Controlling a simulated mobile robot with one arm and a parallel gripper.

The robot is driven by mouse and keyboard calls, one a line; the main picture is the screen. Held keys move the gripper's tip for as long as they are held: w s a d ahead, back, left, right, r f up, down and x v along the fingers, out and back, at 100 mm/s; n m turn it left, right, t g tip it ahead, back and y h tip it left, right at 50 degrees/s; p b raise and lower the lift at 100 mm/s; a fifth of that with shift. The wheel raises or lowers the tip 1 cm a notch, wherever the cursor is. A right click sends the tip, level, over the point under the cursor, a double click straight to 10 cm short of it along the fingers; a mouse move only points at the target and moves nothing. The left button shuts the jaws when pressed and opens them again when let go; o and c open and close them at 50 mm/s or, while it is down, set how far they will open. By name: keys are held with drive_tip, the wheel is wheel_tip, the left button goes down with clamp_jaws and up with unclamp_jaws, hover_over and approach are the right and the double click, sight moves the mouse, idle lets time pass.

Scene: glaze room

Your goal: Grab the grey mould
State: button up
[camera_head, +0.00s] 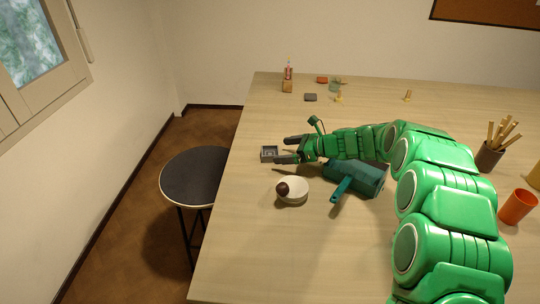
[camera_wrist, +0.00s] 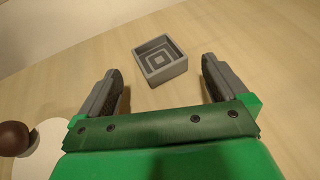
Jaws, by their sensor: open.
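The grey mould (camera_head: 269,154) is a small square block with a recessed pattern of nested squares. It lies on the table near the left edge in the head view. In the wrist view the mould (camera_wrist: 160,60) sits ahead of my gripper (camera_wrist: 164,82), between the lines of the two fingers and a little beyond their tips. My gripper (camera_head: 284,149) is open and empty, with its fingers pointing left toward the mould. Whether a fingertip touches the mould in the head view is hard to tell.
A teal tool-like object (camera_head: 352,182) lies under my arm. A black stool (camera_head: 192,176) is beside the table (camera_head: 240,240). Small items and a brush cup (camera_head: 490,157) stand farther off.

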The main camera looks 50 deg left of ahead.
sight(270, 154)
drive_tip(key=shift+s+x, duration=0.2)
drive_tip(key=shift+x, duration=2.85)
drive_tip(key=shift+r, duration=0.15)
drive_tip(key=c, duration=0.9)
